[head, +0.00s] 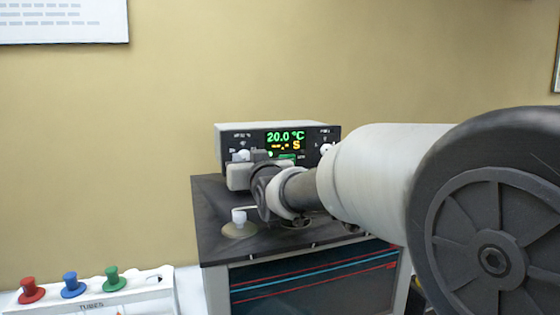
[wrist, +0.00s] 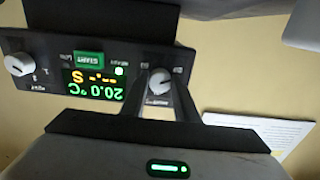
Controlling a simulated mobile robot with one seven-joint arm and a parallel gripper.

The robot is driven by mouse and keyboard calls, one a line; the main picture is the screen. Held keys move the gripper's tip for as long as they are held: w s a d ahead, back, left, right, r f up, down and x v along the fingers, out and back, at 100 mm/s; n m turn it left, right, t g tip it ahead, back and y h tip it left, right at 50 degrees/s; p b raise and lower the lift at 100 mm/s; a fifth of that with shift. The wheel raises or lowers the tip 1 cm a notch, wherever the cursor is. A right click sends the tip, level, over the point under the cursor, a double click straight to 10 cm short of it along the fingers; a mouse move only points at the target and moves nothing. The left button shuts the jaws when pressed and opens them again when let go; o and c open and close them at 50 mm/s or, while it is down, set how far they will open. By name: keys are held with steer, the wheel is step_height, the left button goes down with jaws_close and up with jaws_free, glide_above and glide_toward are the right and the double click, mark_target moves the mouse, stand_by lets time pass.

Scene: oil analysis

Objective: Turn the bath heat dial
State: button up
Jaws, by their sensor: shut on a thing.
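The bath controller (head: 228,133) is a grey box with a black front panel, standing on the dark bath top. Its display (head: 284,136) reads 20.0 °C in green, with a yellow S below. A white dial (head: 241,155) sits at the left of the panel, and another white dial (head: 326,148) at the right, partly behind my arm. In the wrist view, turned upside down, the left dial (wrist: 159,78) is between the fingers of my gripper (wrist: 161,92), which is shut on it. The other dial (wrist: 17,64) stands free. The dial labels are too small to read surely.
The black bath top (head: 215,215) carries a small white knobbed lid (head: 239,226) in front of the controller. A white tube rack (head: 150,283) with red, blue and green stoppers stands at lower left.

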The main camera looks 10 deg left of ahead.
steer(key=shift+f, duration=0.1)
steer(key=shift+m+b, duration=5.45)
steer(key=shift+m, duration=0.55)
steer(key=o, duration=1.1)
steer(key=shift+c, duration=0.2)
steer(key=shift+s+d, duration=0.1)
